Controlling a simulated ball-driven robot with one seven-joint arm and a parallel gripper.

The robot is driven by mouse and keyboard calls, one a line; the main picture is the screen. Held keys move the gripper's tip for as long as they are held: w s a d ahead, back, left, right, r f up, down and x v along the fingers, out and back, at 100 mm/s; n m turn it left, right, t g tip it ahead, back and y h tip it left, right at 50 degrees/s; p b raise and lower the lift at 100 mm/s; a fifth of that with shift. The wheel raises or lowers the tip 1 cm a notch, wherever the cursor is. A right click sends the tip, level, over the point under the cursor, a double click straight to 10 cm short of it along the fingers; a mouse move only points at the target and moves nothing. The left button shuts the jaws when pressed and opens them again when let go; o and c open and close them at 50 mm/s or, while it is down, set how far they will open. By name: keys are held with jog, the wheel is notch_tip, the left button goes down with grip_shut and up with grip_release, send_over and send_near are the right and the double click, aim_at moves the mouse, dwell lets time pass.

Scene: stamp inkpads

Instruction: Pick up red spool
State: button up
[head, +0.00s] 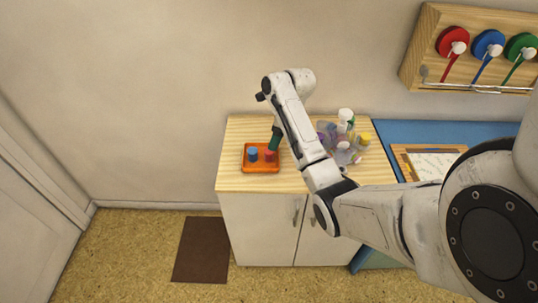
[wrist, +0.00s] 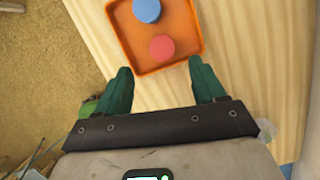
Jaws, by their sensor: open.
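A small red spool (head: 270,156) with a round top stands in an orange tray (head: 247,167) on the wooden cabinet top. A blue spool (head: 252,154) stands beside it to the left in the same tray. In the wrist view the red spool (wrist: 162,47) lies ahead of and between the green fingers, with the blue spool (wrist: 146,10) farther up in the tray (wrist: 181,19). My gripper (wrist: 161,70) is open and empty, its two fingers spread wider than the red spool. In the head view my gripper (head: 275,139) points down just above the red spool.
Several small bottles (head: 345,140) stand to the right on the cabinet top (head: 295,181). A wooden wall rack (head: 425,40) holds red, blue and green discs at the upper right. The cabinet top's left edge is close to the tray.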

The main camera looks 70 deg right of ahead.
aim_at(269, 155)
jog(key=shift+x, duration=3.75)
jog(key=shift+d, duration=0.15)
jog(key=c, duration=1.1)
